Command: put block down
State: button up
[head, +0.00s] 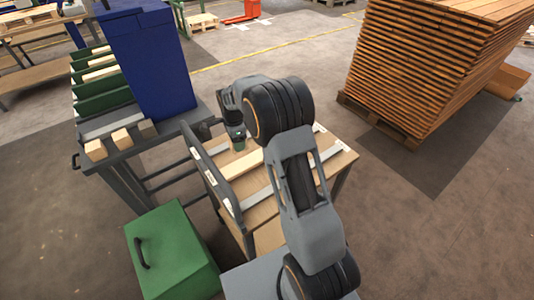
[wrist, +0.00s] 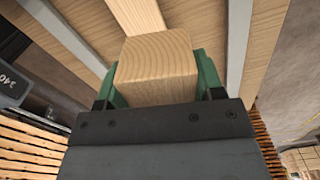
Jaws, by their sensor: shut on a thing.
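A pale wooden block (wrist: 157,68) fills the space between the green fingers of my gripper (wrist: 157,85) in the wrist view. My gripper is shut on it, and its end grain faces the camera. In the head view, my gripper (head: 238,143) is over the far part of a wood-topped table (head: 262,178), and my arm hides part of it. A long pale wooden strip (wrist: 138,14) runs out beyond the block in the wrist view. I cannot tell whether the held block touches the strip or the table.
Several wooden blocks (head: 121,138) lie on the grey cart (head: 150,143) at left, beside a tall blue bin (head: 148,62). A green case (head: 172,250) stands at the front left. Grey rails (head: 210,168) edge the table. A tall plank stack (head: 430,65) stands at the back right.

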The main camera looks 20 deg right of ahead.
jog(key=w+r+m+b, duration=0.2)
jog(key=w+r+m, duration=0.4)
jog(key=m, duration=1)
jog(key=s+d+f, duration=0.1)
jog(key=d+f, duration=0.1)
jog(key=d, duration=0.1)
jog(key=s+d+f, duration=0.2)
jog(key=d+f, duration=0.1)
jog(key=d, duration=0.1)
jog(key=s+d+f, duration=0.2)
jog(key=d+f, duration=0.1)
jog(key=shift+s+d, duration=0.2)
jog(key=shift+s, duration=0.05)
jog(key=shift+s+d+f, duration=0.15)
jog(key=shift+d+f, duration=0.1)
jog(key=shift+f, duration=0.05)
jog(key=shift+s+d+f, duration=0.1)
jog(key=shift+d+f, duration=0.1)
jog(key=shift+f, duration=0.55)
jog(key=shift+s+d+f, duration=0.1)
jog(key=shift+d+f, duration=0.05)
jog(key=shift+f, duration=0.6)
jog(key=shift+s+d+f, duration=0.1)
jog(key=shift+d+f, duration=0.1)
jog(key=shift+f, duration=0.55)
